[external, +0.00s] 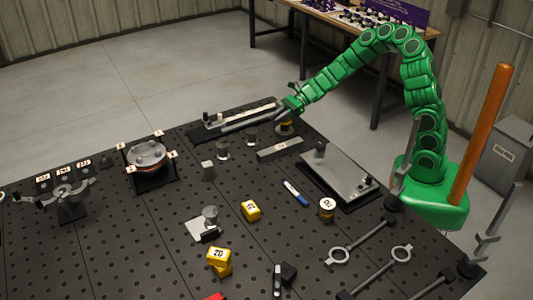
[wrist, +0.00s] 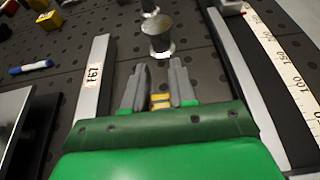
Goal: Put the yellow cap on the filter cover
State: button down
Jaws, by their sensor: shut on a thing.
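My gripper (external: 287,118) is low over the far side of the black perforated table in the external view. Its two grey fingers also show in the wrist view (wrist: 159,78), shut on a small yellow piece (wrist: 160,101), which I take to be the yellow cap. In the external view the yellow cap (external: 286,123) is just above a dark, round, low part (external: 284,130). Whether they touch, and whether that part is the filter cover, I cannot tell. In the wrist view the fingers hide what lies below the cap.
A grey labelled bar (external: 280,149) lies close to my gripper; a ruler fixture (external: 240,118) is on its other side. Small metal posts (external: 222,149) stand nearby. A plate on a black base (external: 340,172) and a blue marker (external: 296,193) lie nearer the front.

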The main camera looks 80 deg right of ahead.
jog(key=shift+f, duration=0.55)
jog(key=shift+f, duration=0.15)
jog(key=c, duration=0.9)
grip_release()
jog(key=shift+r, duration=0.2)
jog(key=shift+v, duration=6)
